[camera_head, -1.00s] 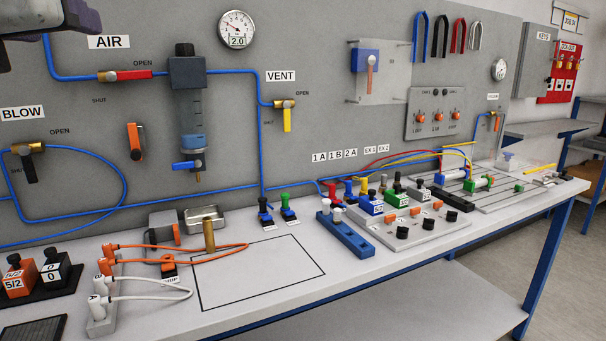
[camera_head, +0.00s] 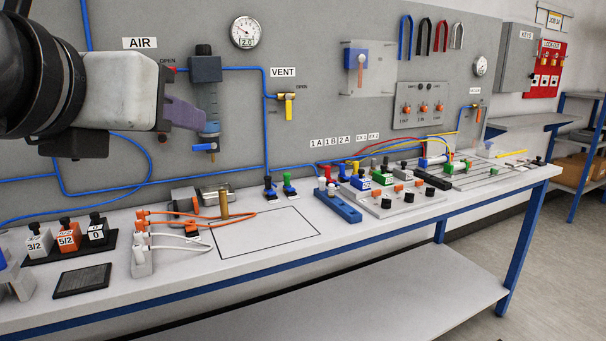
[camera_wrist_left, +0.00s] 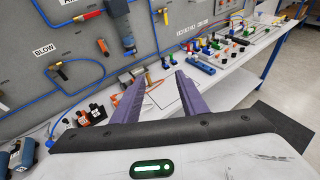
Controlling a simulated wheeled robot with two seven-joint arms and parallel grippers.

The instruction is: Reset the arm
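My left arm comes in from the left in the head view, large and close to the camera. My left gripper (camera_head: 185,113) has a white-grey body and purple fingers, raised in front of the wall panel, near the air regulator (camera_head: 206,70). In the left wrist view the two purple fingers of the left gripper (camera_wrist_left: 160,78) stand well apart, with nothing between them. Past them are the bench top and its fittings. My right gripper is in neither current view.
The bench (camera_head: 330,240) carries labelled blocks (camera_head: 69,237), orange and white cables (camera_head: 190,223), a brass cylinder (camera_head: 223,205), a blue rack (camera_head: 338,206) and a valve board (camera_head: 400,200). The black-outlined area (camera_head: 265,232) is clear. Valves and blue tubing cover the grey wall panel.

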